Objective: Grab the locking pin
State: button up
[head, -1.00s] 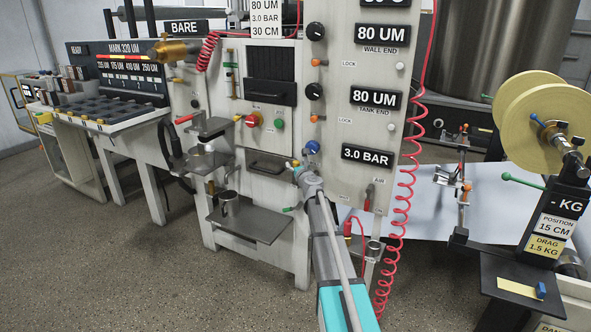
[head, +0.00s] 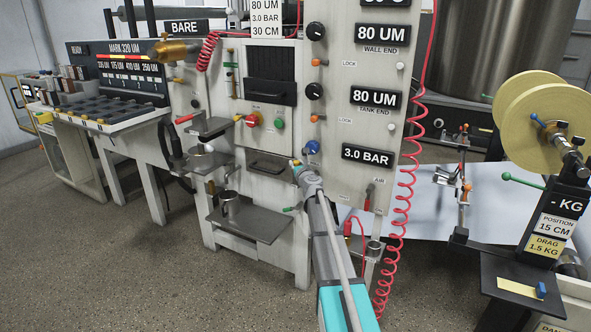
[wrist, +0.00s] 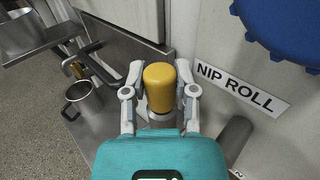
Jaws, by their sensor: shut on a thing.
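The locking pin shows in the wrist view as a yellow rounded knob (wrist: 159,86) on a pale collar. My gripper (wrist: 159,76) has one finger against each side of the knob and is shut on it. In the head view my gripper (head: 300,170) is at the front of the white machine, below the blue knob. The pin is mostly hidden there by my gripper. Its shaft is not visible in the wrist view.
The blue knob (wrist: 285,28) and NIP ROLL label (wrist: 241,87) are right of my gripper. A metal cup (wrist: 82,98) stands on a shelf at left, beside a dark handle (wrist: 98,68). A red coiled hose (head: 409,190) hangs right of my arm.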

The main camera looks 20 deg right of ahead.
grip_shut()
jog(key=shift+r, duration=0.2)
